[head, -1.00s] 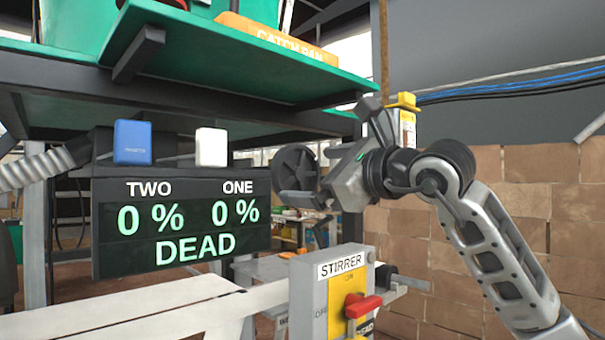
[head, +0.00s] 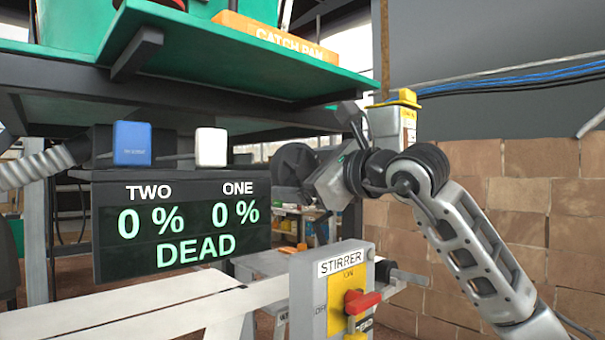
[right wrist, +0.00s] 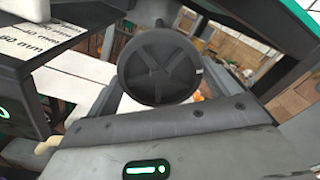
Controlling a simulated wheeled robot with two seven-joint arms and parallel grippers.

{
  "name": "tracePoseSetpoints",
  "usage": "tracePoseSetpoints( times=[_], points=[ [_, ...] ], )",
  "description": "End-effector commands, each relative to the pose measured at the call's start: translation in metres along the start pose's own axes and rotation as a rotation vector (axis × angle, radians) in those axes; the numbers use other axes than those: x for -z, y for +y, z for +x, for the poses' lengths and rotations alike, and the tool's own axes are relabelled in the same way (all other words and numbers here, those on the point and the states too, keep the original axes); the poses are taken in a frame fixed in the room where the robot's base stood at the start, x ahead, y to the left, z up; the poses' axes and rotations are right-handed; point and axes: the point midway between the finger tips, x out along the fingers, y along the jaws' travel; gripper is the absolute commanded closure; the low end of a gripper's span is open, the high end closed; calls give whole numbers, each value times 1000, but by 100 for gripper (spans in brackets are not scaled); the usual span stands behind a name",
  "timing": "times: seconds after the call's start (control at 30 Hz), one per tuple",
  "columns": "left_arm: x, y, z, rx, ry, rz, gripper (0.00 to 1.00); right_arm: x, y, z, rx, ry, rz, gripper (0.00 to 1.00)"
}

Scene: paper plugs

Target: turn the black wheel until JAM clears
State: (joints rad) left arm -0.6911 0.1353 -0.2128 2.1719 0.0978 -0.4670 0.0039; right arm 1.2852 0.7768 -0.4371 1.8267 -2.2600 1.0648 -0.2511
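The black wheel (head: 293,163) is a round, spoked handwheel right of the display in the head view. It also shows at the upper middle of the right wrist view (right wrist: 158,66), facing the camera. My right gripper (head: 322,158) is close at the wheel's right side, its fingers spread apart. I cannot tell whether they touch the wheel. The black display (head: 181,222) reads TWO 0 %, ONE 0 % and DEAD in green; the word JAM is not visible. My left gripper is not in view.
A STIRRER switch box (head: 333,295) with a red handle (head: 362,302) stands below my right arm. A blue box (head: 132,143) and a white box (head: 211,147) are above the display. A green shelf (head: 250,70) with an orange catch pan (head: 275,40) overhangs the wheel.

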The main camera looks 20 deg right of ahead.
Motion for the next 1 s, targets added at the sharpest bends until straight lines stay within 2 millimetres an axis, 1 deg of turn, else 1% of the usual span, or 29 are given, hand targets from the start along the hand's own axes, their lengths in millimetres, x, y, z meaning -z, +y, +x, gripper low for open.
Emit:
tracePoseSetpoints(
  times=[0.27,0.33,0.37,0.43,0.6,0.77,0.8,1.0],
  points=[
    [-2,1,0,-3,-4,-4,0,0,0,0,-1,0,-2,36],
    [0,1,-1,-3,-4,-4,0,-1,-1,0,0,1,-39,36],
    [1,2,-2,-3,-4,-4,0,-1,-1,-1,0,2,-75,36],
    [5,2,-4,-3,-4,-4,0,-2,-2,-1,0,2,-200,36],
    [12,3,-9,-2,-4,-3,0,-1,-2,-1,-2,3,-556,36],
    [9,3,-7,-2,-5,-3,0,0,1,0,-3,0,-551,36],
    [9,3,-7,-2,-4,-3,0,0,1,0,-3,0,-551,1],
    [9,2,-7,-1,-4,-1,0,0,1,0,-2,0,-549,0]
  ],
)
